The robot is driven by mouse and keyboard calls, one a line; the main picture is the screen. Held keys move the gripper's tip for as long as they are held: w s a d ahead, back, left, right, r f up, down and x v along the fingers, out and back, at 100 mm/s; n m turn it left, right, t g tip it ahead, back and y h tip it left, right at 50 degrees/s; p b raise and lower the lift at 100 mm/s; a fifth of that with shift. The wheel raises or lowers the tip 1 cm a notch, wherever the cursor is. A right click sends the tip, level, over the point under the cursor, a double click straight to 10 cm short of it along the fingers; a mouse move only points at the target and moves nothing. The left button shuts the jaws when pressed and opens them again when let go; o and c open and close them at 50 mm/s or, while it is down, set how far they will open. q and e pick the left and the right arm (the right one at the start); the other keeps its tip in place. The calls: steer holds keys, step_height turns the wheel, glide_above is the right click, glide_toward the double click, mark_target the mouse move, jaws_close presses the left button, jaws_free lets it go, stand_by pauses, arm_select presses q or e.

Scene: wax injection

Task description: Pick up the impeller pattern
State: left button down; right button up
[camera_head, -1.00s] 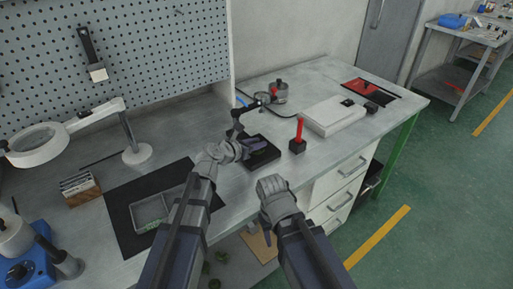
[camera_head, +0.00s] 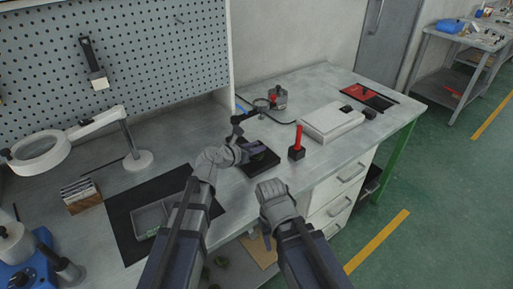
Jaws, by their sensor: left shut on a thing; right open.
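My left gripper (camera_head: 245,153) is over the near middle of the grey bench, at a black block-like base (camera_head: 263,165). It is shut on a small dark purple piece (camera_head: 256,149), which looks like the impeller pattern. The piece is mostly hidden by the fingers and lies right above or on the black base; I cannot tell whether they touch. My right gripper (camera_head: 267,240) is open and empty, pointing down in front of the bench's front edge, lower and to the right of the left one.
A red-handled tool stands in a black block (camera_head: 296,153) right of the base. A jointed stand with a lens (camera_head: 238,120) rises just behind. A white box (camera_head: 333,122) and a metal pot (camera_head: 278,97) are farther back. A grey tray (camera_head: 152,217) lies on a dark mat (camera_head: 122,205) at left.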

arm_select(q)
step_height(320, 180, up, 9)
steer(key=p, duration=0.8)
steer(key=shift+f, duration=0.15)
arm_select(e)
step_height(320, 180, up, 9)
steer(key=shift+f, duration=0.15)
arm_select(q)
steer(key=shift+f, duration=0.1)
